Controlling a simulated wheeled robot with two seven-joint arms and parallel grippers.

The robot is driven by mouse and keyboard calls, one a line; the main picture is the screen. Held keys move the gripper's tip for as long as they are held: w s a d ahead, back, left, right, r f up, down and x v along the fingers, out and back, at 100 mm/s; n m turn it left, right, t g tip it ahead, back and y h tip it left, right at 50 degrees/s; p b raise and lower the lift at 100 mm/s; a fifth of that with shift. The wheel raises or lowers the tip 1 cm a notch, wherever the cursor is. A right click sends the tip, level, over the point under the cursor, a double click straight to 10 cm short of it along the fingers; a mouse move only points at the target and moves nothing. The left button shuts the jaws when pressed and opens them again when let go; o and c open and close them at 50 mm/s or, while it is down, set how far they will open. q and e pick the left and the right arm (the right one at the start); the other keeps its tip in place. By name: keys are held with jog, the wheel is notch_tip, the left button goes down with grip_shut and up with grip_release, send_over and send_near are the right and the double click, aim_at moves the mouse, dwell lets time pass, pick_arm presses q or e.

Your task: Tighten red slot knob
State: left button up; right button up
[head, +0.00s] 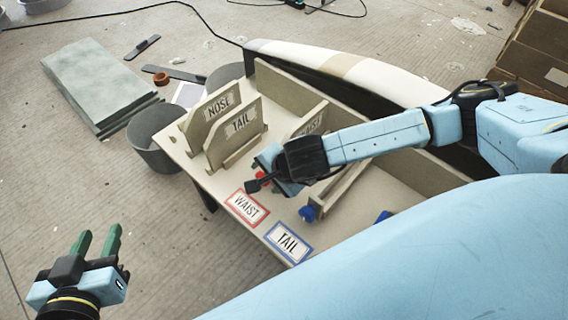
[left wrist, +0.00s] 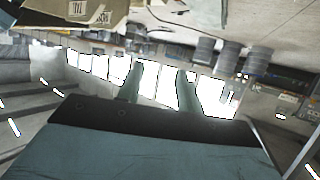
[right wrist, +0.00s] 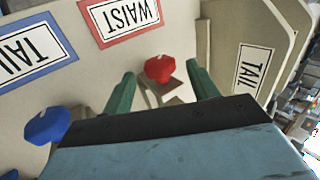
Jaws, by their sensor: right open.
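The red knob (right wrist: 160,68) stands on the pale board, close to the red-framed WAIST label (right wrist: 122,17). In the right wrist view it sits between the two green fingertips of my right gripper, with visible gaps on both sides. In the head view, my right gripper (head: 262,167) is low over the board and hides most of the red knob (head: 263,177). The knob's slot is mostly hidden from view. My left gripper (head: 97,242) is open and empty above the floor at the lower left; its fingers are apart in the left wrist view (left wrist: 157,88).
A blue knob (head: 307,214) stands near the blue-framed TAIL label (head: 288,242). Upright NOSE (head: 216,103) and TAIL (head: 240,125) panels stand on the board behind my right gripper. A grey bucket (head: 152,140) stands left of the board. The floor around my left gripper is clear.

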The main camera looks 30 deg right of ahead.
pick_arm(q)
jog(key=s+a+f+g+y+p, duration=0.3)
jog(key=s+a+f+g, duration=0.2)
jog(key=s+f+g, duration=0.4)
jog(key=shift+s+a+n+g, duration=0.3)
jog(key=shift+s+a+g, duration=0.1)
jog(key=shift+s, duration=1.25)
pick_arm(e)
jog(key=v, duration=1.1)
pick_arm(q)
jog(key=shift+s, duration=0.1)
pick_arm(e)
jog(key=shift+s, duration=0.1)
